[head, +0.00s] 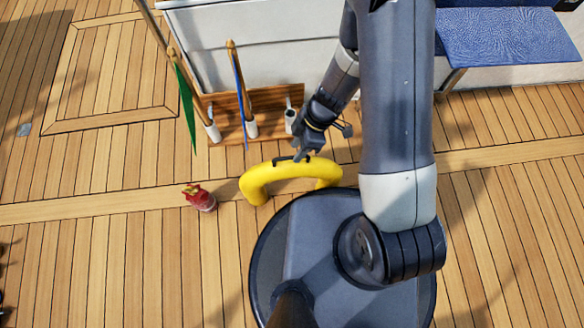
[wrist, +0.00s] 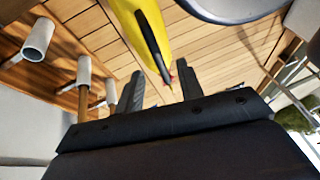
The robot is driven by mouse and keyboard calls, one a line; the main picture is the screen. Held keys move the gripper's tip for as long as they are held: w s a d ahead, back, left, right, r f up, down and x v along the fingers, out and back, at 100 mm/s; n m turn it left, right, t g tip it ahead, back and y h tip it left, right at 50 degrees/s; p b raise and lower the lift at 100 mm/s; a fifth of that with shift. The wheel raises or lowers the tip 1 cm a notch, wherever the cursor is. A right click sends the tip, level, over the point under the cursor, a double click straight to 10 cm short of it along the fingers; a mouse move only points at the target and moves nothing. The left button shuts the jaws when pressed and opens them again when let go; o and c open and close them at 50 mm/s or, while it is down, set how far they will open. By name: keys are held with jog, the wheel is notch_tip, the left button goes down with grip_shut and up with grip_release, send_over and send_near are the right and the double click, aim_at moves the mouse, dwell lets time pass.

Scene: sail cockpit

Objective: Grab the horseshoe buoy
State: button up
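The horseshoe buoy (head: 258,184) is a yellow U-shaped float on the deck in the head view, just in front of my dark round base, with a black strap on its top curve. In the wrist view the yellow buoy (wrist: 134,18) shows at the top, its black strap (wrist: 152,47) running down towards the gap between the fingers. My gripper (head: 302,152) is at the buoy's top curve in the head view. In the wrist view the gripper (wrist: 158,88) has its two fingers apart with nothing clamped. I cannot tell whether a finger touches the strap.
A wooden rack (head: 230,104) with white tube holders stands behind the buoy, holding a green flag (head: 186,100) and a blue flag (head: 239,85). A small red object (head: 203,200) lies left of the buoy. A blue-topped bench (head: 505,38) is upper right. The left deck is mostly clear.

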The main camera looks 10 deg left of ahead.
jog(key=x, duration=0.2)
jog(key=shift+s+a+f, duration=0.15)
jog(key=shift+a+f, duration=0.05)
jog(key=shift+f, duration=0.15)
jog(key=shift+c, duration=0.5)
grip_shut()
jog(key=shift+r, duration=0.1)
dwell(0.5)
